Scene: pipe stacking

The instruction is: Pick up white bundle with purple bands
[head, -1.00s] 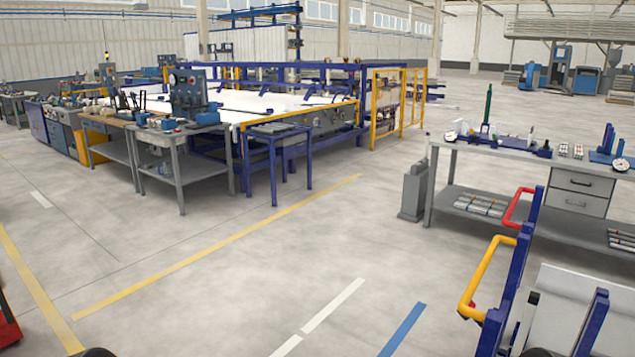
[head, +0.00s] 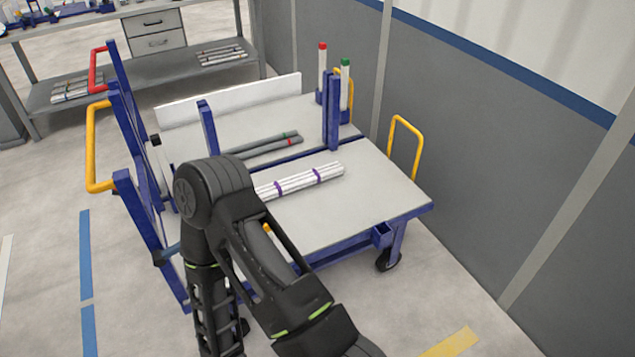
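The white bundle with purple bands (head: 297,182) lies on the grey top of a blue-framed cart (head: 375,195) in the head view. Its left end is hidden behind one of my black arms. Two purple bands show around it. The arm bends over the cart's near left side, and its gripper is not visible. Neither of my grippers is in view.
Dark grey pipes (head: 268,144) with green and red bands lie behind the bundle. Blue posts (head: 331,112) stand on the cart. Yellow (head: 91,150) and red (head: 92,72) handles stick out left. A grey wall (head: 500,170) runs along the right.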

